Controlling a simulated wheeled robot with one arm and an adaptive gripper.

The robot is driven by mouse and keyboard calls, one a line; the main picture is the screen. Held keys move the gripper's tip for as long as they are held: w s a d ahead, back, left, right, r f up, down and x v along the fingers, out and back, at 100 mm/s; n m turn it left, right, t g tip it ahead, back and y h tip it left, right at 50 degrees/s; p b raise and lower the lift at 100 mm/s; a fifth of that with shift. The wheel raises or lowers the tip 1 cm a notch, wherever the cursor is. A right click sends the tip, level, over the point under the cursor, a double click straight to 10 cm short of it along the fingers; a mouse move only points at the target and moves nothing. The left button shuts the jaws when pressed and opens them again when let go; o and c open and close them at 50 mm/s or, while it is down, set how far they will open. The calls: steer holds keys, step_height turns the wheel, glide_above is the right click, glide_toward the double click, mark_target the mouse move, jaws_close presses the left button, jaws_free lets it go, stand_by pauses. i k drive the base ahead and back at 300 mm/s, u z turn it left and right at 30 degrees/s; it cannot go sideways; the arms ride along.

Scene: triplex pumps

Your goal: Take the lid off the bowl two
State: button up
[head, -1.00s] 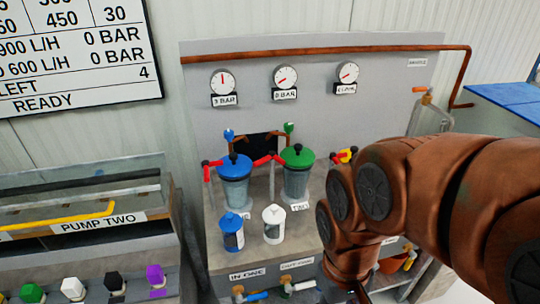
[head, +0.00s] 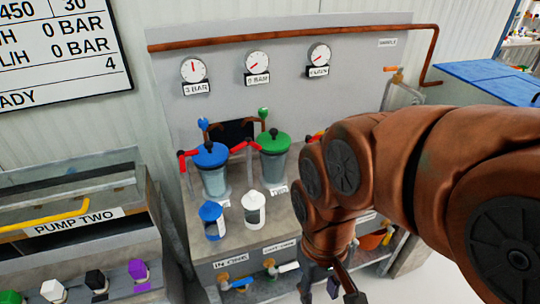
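A clear bowl with a green lid (head: 273,140) stands on the grey pump bench, with a small label at its foot that seems to read TWO. The lid sits on the bowl, with a dark knob on top. A similar bowl with a blue lid (head: 211,154) stands to its left. My gripper (head: 330,290) is low at the bottom edge of the head view, in front of the bench and well below the green lid. Its dark fingers are partly cut off by the frame, so their opening is unclear. It is not touching either bowl.
Small blue-topped (head: 212,221) and white-topped (head: 254,210) canisters stand in front of the bowls. Red-handled valves flank the bowls. A back panel carries three gauges (head: 257,68) and a copper pipe (head: 290,38). A PUMP TWO unit (head: 75,222) stands at left.

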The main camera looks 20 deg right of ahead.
mark_target(273, 140)
steer(key=k, duration=0.6)
steer(key=u, duration=0.75)
steer(key=i, duration=0.95)
steer(key=z, duration=0.15)
